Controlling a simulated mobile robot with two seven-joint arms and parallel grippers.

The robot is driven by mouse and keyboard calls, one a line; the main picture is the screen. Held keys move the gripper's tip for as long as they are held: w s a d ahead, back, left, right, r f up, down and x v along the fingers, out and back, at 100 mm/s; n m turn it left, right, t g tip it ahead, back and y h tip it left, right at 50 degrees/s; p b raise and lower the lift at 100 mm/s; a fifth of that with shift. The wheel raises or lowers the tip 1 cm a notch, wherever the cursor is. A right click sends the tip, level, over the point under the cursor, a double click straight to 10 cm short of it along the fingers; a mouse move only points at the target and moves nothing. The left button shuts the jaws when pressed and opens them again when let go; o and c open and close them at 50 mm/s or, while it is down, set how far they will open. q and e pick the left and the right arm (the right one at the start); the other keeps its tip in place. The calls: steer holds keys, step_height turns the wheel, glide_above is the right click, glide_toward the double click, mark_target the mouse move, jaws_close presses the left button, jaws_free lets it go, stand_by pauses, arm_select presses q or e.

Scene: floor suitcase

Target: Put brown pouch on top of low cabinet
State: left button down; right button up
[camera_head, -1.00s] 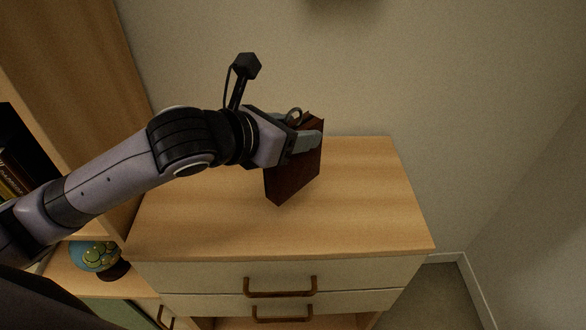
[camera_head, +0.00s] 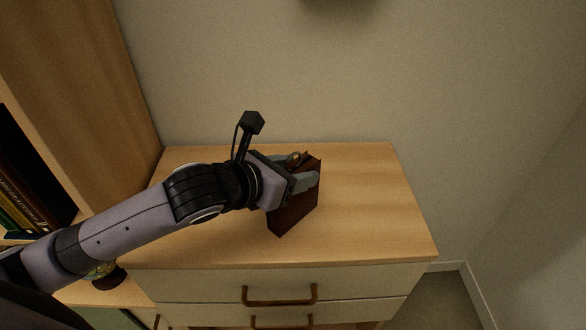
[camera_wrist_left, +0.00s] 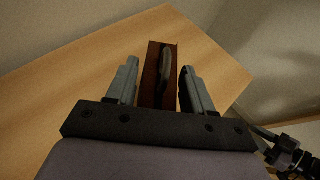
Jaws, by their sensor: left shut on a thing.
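The brown pouch (camera_head: 292,216) is a dark reddish-brown flat block, held upright and tilted between the fingers of my left gripper (camera_head: 303,174). The left gripper is shut on its upper part. In the left wrist view the pouch (camera_wrist_left: 151,82) stands between the two grey fingers, with a dark strip on its face. The low cabinet (camera_head: 370,215) has a light wood top, and the pouch is over the middle of it. I cannot tell whether the pouch's lower edge touches the top.
The cabinet top is otherwise bare. A tall wooden bookshelf (camera_head: 85,90) with books (camera_head: 25,195) stands at the left. A globe (camera_head: 103,275) is partly hidden behind my arm. White drawers with brown handles (camera_head: 280,301) face the front. Walls close in behind and at right.

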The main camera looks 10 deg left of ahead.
arm_select(q)
steer(key=shift+c, duration=2.2)
jaws_free()
steer(key=shift+s+a+r, duration=0.1)
steer(key=shift+s+r, duration=0.05)
steer(key=shift+r, duration=0.05)
steer(key=p+v, duration=0.6)
steer(key=v, duration=0.5)
steer(key=shift+s+a, duration=0.15)
steer(key=shift+s, duration=0.1)
steer(key=shift+r, duration=0.1)
